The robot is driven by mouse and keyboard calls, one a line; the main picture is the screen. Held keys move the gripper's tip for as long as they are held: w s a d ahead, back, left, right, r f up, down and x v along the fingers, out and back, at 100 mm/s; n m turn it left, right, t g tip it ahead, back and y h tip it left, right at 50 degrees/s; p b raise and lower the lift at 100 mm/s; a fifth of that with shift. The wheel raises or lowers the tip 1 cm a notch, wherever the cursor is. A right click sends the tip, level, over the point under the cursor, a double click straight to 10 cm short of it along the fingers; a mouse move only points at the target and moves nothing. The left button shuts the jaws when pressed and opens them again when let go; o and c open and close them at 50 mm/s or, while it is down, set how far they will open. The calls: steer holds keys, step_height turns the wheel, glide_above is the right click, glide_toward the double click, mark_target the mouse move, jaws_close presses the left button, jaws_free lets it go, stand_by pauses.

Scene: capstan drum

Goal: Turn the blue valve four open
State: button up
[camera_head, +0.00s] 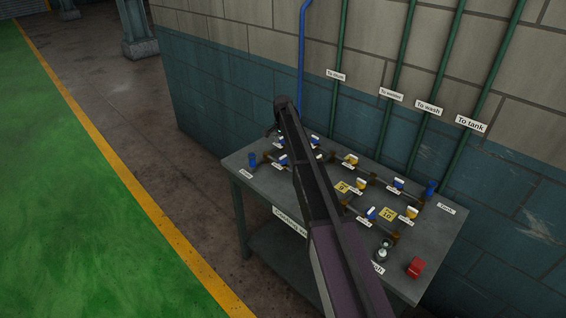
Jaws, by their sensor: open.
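A grey bench (435,238) against the wall carries a pipe manifold with several small valves. Blue-handled valves show at the back left (314,140), left (282,159), right (398,184) and front (371,212). Their small white labels are too small to read, so I cannot tell which is valve four. My dark arm crosses the bench from the lower right. My gripper (272,130) is open at the far end, above the back left part of the manifold. I cannot tell its height over the valves. My arm hides part of the manifold's middle.
Yellow-handled valves (361,184) and yellow number tags (388,214) sit among the blue ones. A red block (415,267) and a metal fitting (383,252) are at the front right. Green pipes (395,80) and a blue pipe (301,60) run up the wall. The floor at left is clear.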

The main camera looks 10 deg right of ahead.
mark_target(283, 157)
steer(key=shift+f+b, duration=3.25)
steer(key=shift+f, duration=0.3)
steer(key=c, duration=1.2)
steer(key=shift+o, duration=0.2)
steer(key=shift+s+a, duration=0.1)
steer(key=shift+a, duration=0.05)
